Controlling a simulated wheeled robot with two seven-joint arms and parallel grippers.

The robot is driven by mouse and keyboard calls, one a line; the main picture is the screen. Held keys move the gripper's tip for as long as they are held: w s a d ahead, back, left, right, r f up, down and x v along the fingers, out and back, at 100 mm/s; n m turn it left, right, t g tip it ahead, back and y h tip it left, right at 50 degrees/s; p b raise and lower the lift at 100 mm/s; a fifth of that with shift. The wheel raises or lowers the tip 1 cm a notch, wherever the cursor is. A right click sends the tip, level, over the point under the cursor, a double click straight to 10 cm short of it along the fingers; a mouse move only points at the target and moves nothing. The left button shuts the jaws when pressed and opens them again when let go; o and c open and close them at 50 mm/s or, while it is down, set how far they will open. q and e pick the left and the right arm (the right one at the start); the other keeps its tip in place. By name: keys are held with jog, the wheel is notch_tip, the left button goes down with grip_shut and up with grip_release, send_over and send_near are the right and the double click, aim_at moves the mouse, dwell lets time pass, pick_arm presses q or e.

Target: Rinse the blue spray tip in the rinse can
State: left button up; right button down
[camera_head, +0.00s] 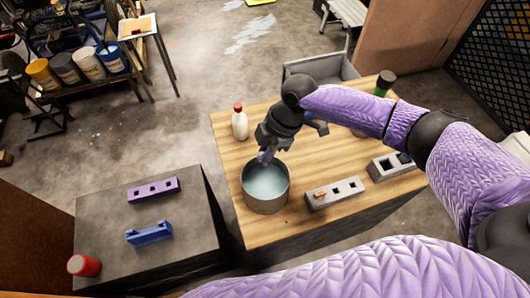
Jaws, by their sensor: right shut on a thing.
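The rinse can (265,202) is a round grey metal can with pale blue-grey liquid, standing at the left front of the wooden table. My right gripper (266,153) reaches in from the right and points down over the can's far rim. It is shut on a small bluish piece, which I take to be the blue spray tip (265,157); fingers hide most of it. I cannot tell whether it touches the liquid. My left gripper is not in view.
A grey holder with an orange tip (320,195) and another grey block (390,167) stand right of the can. A red-capped white bottle (240,125) stands behind it.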

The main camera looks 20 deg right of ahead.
jog(key=shift+d+f+b, duration=0.1)
jog(key=shift+f+b, duration=0.4)
jog(key=shift+f, duration=0.1)
notch_tip(320, 180, down, 13)
jog(key=b, duration=1.1)
jog(key=shift+f, duration=0.2)
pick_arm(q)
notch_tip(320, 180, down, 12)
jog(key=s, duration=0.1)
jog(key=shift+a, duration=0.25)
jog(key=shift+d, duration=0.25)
pick_arm(e)
jog(key=shift+r, duration=0.1)
